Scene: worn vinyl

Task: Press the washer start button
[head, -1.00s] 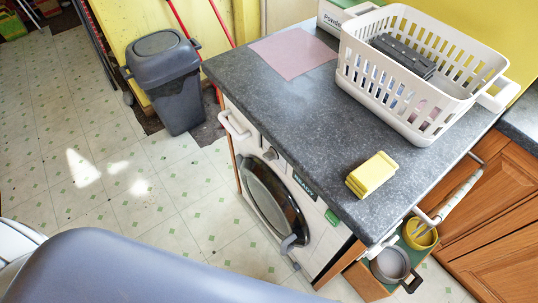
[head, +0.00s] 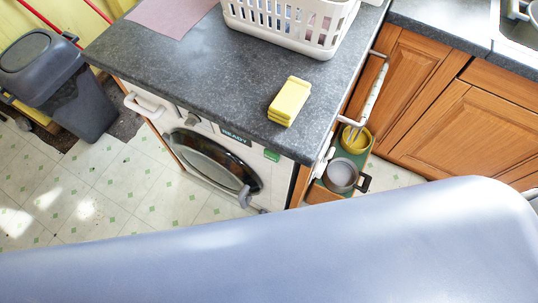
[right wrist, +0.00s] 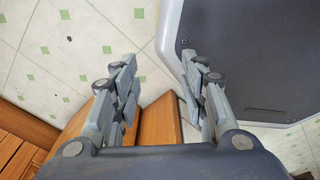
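The washer (head: 182,138) stands under the grey worktop at the middle left of the head view. Its front shows a dark round door (head: 208,163) with a grey handle, a dial (head: 192,119) and a display (head: 234,137) that reads READY. A green button (head: 272,155) sits on the front, right of the display. My right gripper (right wrist: 158,68) shows only in the right wrist view. Its fingers are apart with nothing between them, above the floor. My left gripper is in neither view.
A yellow sponge-like block (head: 289,101) and a white basket (head: 285,26) stand on the worktop (head: 185,62). Pots (head: 341,175) stand on a low shelf right of the washer. Wooden cabinets (head: 450,120) are at right, a grey bin (head: 62,85) at left.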

